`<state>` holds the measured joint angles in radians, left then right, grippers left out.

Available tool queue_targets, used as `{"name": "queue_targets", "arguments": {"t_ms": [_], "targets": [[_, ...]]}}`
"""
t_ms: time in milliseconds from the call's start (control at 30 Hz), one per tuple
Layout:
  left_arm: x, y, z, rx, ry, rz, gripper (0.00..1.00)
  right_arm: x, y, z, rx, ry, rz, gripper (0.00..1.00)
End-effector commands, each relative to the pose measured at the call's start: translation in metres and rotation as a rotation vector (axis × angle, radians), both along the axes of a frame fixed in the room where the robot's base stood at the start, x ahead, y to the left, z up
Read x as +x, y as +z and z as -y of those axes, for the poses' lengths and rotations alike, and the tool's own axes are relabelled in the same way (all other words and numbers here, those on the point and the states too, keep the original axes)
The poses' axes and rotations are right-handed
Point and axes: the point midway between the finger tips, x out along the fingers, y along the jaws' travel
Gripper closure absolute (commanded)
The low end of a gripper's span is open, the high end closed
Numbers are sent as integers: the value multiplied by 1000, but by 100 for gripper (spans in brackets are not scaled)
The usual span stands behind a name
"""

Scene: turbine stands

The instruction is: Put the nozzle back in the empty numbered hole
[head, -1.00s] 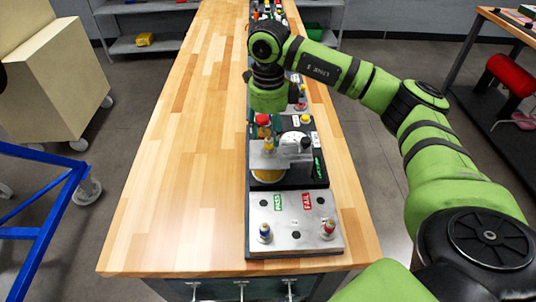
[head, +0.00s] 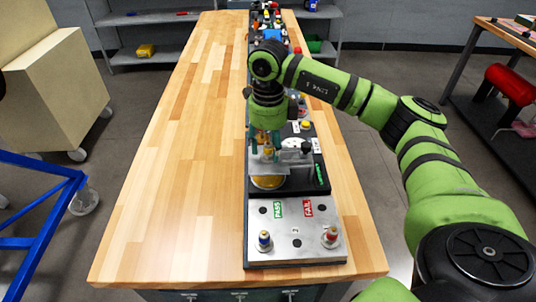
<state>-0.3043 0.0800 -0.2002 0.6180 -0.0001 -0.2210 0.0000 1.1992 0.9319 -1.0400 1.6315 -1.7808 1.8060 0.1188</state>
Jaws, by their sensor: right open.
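My right gripper (head: 265,141) points straight down over the test fixture (head: 292,165). Its fingers are open, one on each side of a brass-coloured nozzle (head: 268,153) that stands upright in the fixture; whether they touch it I cannot tell. The top of this nozzle is hidden by the gripper. A metal plate (head: 280,222) with green PASS and red FAIL labels lies nearer. A blue-topped nozzle (head: 264,239) stands at its front left and a red-topped nozzle (head: 331,236) at its front right. Dark holes show in the plate. Numbers are too small to read surely. My left gripper is not in view.
A yellow round part (head: 268,182) sits under the fixture's metal bracket. More coloured parts (head: 268,22) stand in a row towards the far end. The wooden table top (head: 180,190) is clear on the left. A blue frame (head: 45,215) stands beside it on the floor.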

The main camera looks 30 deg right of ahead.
Motion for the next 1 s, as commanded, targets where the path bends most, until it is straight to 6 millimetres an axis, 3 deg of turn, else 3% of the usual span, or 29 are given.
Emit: {"name": "queue_targets", "arguments": {"t_ms": [167, 300, 1000], "targets": [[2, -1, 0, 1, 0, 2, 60, 0, 0, 0, 0, 0, 0, 50], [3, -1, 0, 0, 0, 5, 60, 0, 0, 0, 0, 0, 0, 100], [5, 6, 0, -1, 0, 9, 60, 0, 10, 0, 0, 0, 1, 100]]}}
